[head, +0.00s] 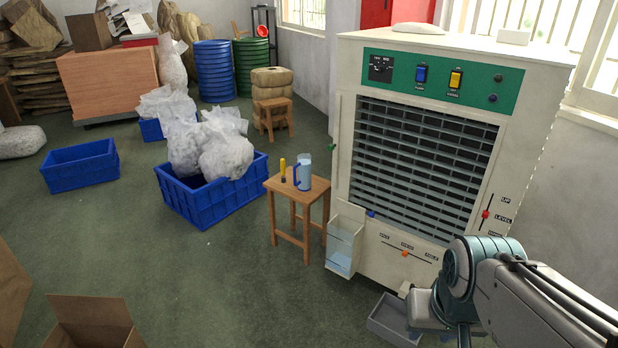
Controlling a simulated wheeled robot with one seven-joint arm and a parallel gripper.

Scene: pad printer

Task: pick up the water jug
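The water jug (304,172) is a small light-blue clear vessel with a darker blue handle on its left side. It stands upright on a small wooden stool (318,187) left of the big cooler-like machine. A yellow and dark cylindrical item (283,170) stands beside it on the stool, to its left. My arm enters at the lower right, in front of the machine, well to the right of the jug and apart from it. My gripper's fingertips are not visible in the head view.
The white machine (345,150) has a green control panel and a clear water tank (343,245) at its lower left, close to the stool. A grey tray (393,325) lies on the floor below. Blue crates (215,205) stand left. Green floor (190,270) is free before the stool.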

